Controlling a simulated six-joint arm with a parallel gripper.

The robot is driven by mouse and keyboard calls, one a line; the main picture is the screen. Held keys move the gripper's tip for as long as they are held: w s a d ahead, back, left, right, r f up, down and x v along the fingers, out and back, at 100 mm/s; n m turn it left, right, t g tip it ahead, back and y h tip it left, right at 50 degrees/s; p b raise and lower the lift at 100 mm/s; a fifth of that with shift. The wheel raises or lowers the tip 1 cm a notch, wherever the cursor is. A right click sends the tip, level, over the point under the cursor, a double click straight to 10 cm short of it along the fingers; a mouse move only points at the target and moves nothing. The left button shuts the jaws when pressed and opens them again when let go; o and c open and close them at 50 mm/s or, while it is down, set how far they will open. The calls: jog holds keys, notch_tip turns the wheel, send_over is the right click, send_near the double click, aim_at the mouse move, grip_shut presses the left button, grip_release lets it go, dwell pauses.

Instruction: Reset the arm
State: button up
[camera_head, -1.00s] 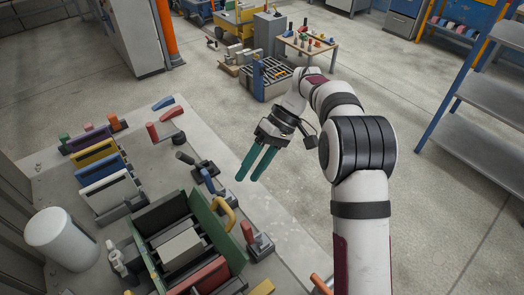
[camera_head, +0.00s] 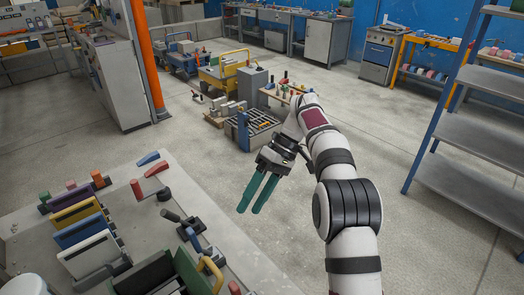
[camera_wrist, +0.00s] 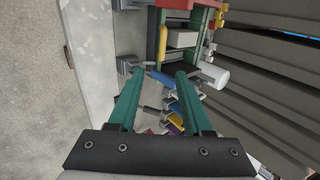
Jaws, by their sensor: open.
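My gripper (camera_head: 257,193) has two long green fingers, held apart with nothing between them. In the head view it hangs in the air beyond the right edge of the grey mould table (camera_head: 222,228), with the fingers pointing down and to the left. In the wrist view the open fingers (camera_wrist: 158,95) reach over the scene, with the table's parts seen beyond them. My arm runs from the lower right up to the gripper.
On the table stand a green-walled mould (camera_head: 190,272) with a yellow handle (camera_head: 212,273), several coloured panels (camera_head: 75,233) and clamps. A grey shelf rack (camera_head: 470,140) stands right. A small tool table (camera_head: 285,92) is behind. Open floor lies between.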

jog(key=s+d+r+m+t+h, duration=0.1)
jog(key=s+d+r+m, duration=0.2)
jog(key=s, duration=0.1)
jog(key=s+d+r+m+t, duration=0.1)
jog(key=s+d+r+m, duration=0.1)
jog(key=s, duration=0.3)
jog(key=s+d+f+m+t+h, duration=0.1)
jog(key=s+d+f+m, duration=0.1)
jog(key=s, duration=0.5)
jog(key=s+d+f+m+t+h, duration=0.1)
jog(key=s+d+f+m, duration=0.1)
jog(key=s+m, duration=0.2)
jog(key=s+d+f+m+t, duration=0.1)
jog(key=s+d+f+m, duration=0.1)
jog(key=s, duration=0.8)
jog(key=shift+d+f+m+h, duration=0.4)
jog(key=shift+f+m, duration=0.15)
jog(key=shift+m, duration=0.25)
